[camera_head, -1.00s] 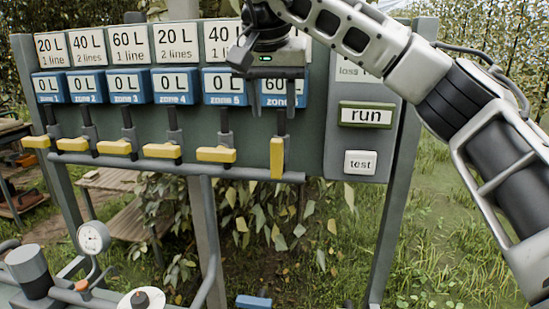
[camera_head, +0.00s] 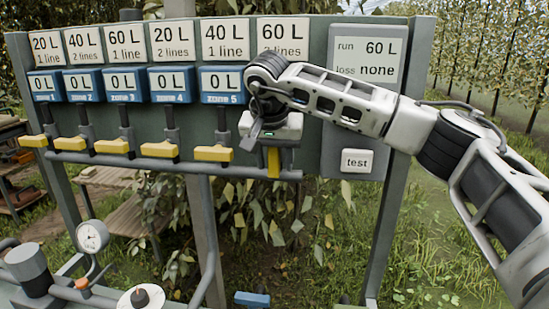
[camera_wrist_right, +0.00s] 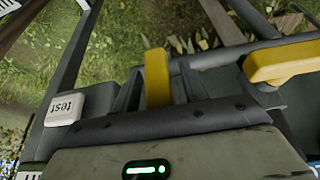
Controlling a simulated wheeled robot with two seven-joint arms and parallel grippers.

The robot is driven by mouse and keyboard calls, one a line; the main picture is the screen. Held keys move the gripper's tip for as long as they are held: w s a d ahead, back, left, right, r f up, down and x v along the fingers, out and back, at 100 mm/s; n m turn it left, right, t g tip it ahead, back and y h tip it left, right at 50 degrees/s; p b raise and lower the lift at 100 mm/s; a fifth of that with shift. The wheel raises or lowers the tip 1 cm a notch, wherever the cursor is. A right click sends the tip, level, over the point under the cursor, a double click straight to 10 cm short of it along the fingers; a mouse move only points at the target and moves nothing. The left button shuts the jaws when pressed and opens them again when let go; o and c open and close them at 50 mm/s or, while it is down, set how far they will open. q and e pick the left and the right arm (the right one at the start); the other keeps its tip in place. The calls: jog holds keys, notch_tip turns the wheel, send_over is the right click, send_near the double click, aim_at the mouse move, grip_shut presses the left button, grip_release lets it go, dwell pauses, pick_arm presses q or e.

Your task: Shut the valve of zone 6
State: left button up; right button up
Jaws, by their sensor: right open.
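The zone 6 valve has a yellow handle (camera_head: 274,163) that hangs vertically at the right end of the valve row. Its upper part and the zone 6 meter are hidden behind my right arm. My right gripper (camera_head: 272,152) is in front of this valve. In the right wrist view the yellow handle (camera_wrist_right: 157,78) stands between the two dark open fingers (camera_wrist_right: 156,92); I cannot tell whether they touch it. The zone 5 handle (camera_head: 213,154) lies horizontal beside it and also shows in the wrist view (camera_wrist_right: 285,62). My left gripper is not in view.
Several other yellow handles, such as the zone 4 handle (camera_head: 160,150), lie horizontal to the left. A display (camera_head: 366,58) reads run 60 L, loss none. The test button (camera_head: 360,161) is right of my gripper. A gauge (camera_head: 92,236) stands at lower left.

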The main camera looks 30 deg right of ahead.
grip_shut()
